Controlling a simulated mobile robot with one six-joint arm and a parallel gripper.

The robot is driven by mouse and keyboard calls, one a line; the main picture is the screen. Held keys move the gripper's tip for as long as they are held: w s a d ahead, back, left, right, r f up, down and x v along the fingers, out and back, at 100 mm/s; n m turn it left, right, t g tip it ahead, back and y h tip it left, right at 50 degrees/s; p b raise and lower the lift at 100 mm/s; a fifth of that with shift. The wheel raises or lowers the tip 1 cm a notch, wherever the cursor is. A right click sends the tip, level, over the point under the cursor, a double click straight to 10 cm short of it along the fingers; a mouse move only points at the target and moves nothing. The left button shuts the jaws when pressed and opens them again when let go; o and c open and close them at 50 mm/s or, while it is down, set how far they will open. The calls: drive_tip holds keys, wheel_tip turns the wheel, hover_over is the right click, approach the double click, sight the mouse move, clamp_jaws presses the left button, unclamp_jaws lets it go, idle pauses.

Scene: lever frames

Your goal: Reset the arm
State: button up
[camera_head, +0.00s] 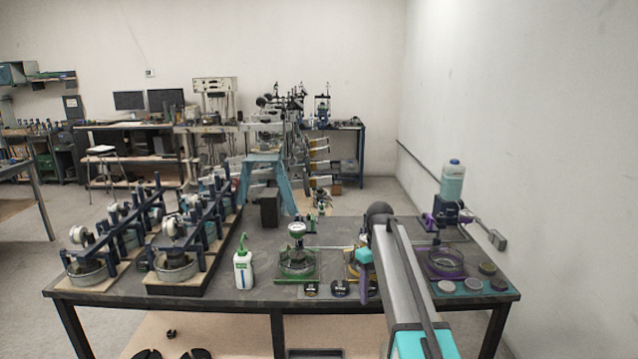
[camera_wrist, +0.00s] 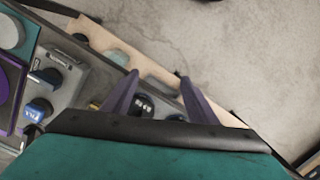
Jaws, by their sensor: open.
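My gripper (camera_wrist: 158,76) shows in the wrist view with its two purple fingers spread apart and nothing between them. Past the fingertips are the edge of a grey bench top, a pale board and grey floor. In the head view my arm (camera_head: 402,270) reaches from the bottom edge over the right part of the dark workbench (camera_head: 215,300). Its grey link ends at a dark round joint.
Several lever frames with dials (camera_head: 175,262) stand at the bench's left. A white bottle (camera_head: 243,270), a green-based dial device (camera_head: 297,262) and a purple-framed dish (camera_head: 445,262) stand further right. A teal-filled bottle (camera_head: 452,182) stands at the back right, near the wall.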

drive_tip(key=s+f+m+g, duration=0.1)
drive_tip(key=s+f, duration=0.6)
drive_tip(key=f, duration=0.3)
drive_tip(key=s+f+m, duration=0.1)
drive_tip(key=s+f, duration=0.6)
drive_tip(key=f, duration=0.3)
drive_tip(key=s+f+m+g, duration=0.1)
drive_tip(key=s+f, duration=0.6)
drive_tip(key=f, duration=0.4)
drive_tip(key=s+f+g, duration=0.1)
drive_tip(key=s+f, duration=0.4)
drive_tip(key=s, duration=0.5)
drive_tip(key=s+f+m, duration=0.1)
drive_tip(key=s+f, duration=0.4)
drive_tip(key=s, duration=0.5)
drive_tip(key=s+f+m+g, duration=0.1)
drive_tip(key=s+f, duration=0.4)
drive_tip(key=s, duration=0.5)
drive_tip(key=shift+s+g+b, duration=0.15)
drive_tip(key=shift+g+b, duration=0.15)
drive_tip(key=shift+b, duration=0.15)
